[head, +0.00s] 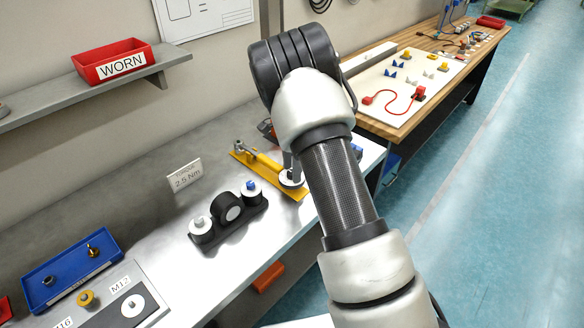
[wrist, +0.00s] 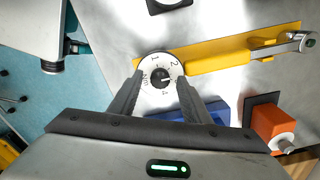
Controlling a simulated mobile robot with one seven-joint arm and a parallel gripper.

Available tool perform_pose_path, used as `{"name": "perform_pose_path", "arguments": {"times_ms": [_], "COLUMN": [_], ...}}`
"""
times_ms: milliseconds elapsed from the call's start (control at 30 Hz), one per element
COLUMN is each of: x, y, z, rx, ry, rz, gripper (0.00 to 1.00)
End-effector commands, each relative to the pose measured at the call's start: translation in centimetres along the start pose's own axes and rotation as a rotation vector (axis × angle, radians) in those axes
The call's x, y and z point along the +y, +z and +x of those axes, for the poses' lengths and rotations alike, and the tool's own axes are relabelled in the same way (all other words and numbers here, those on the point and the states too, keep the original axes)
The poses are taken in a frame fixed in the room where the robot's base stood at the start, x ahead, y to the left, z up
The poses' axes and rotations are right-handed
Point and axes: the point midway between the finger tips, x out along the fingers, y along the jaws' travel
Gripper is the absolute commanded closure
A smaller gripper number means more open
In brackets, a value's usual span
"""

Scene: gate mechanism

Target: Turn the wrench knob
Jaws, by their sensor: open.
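The wrench (wrist: 218,59) is yellow with a silver head at its right end in the wrist view. Its knob (wrist: 162,64) is a white round dial with black numbers and a dark centre, at the left end of the yellow body. My gripper (wrist: 160,80) is open, with one dark finger on each side of the dial. I cannot tell whether the fingers touch its rim. In the head view the yellow wrench (head: 265,167) lies on the bench, and the white knob (head: 291,178) shows beside my arm, which hides most of my gripper.
A "2.5 Nm" sign (head: 185,176) and a black fixture with white rollers (head: 228,213) stand left of the wrench. An orange block (wrist: 272,125) and a blue part (wrist: 212,112) lie close to my right finger. A blue tray (head: 68,270) is farther left.

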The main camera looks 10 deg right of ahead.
Motion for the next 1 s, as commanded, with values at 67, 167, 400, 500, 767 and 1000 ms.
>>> {"name": "perform_pose_path", "arguments": {"times_ms": [67,167,400,500,767,1000], "x": [-0.1,-0.1,-0.1,-0.1,-0.1,0.0], "y": [0.0,0.0,0.0,0.0,0.0,0.0], "z": [-0.9,-2.6,-8.5,-11.0,-15.8,-17.2], "rx": [0.001,0.001,0.001,0.001,0.001,0.001], "ry": [-0.003,-0.005,-0.005,-0.006,-0.003,-0.001], "rz": [-0.001,-0.001,0.0,-0.001,0.0,0.0], "gripper": [0.56,0.56,0.56,0.56,0.56,0.56]}}
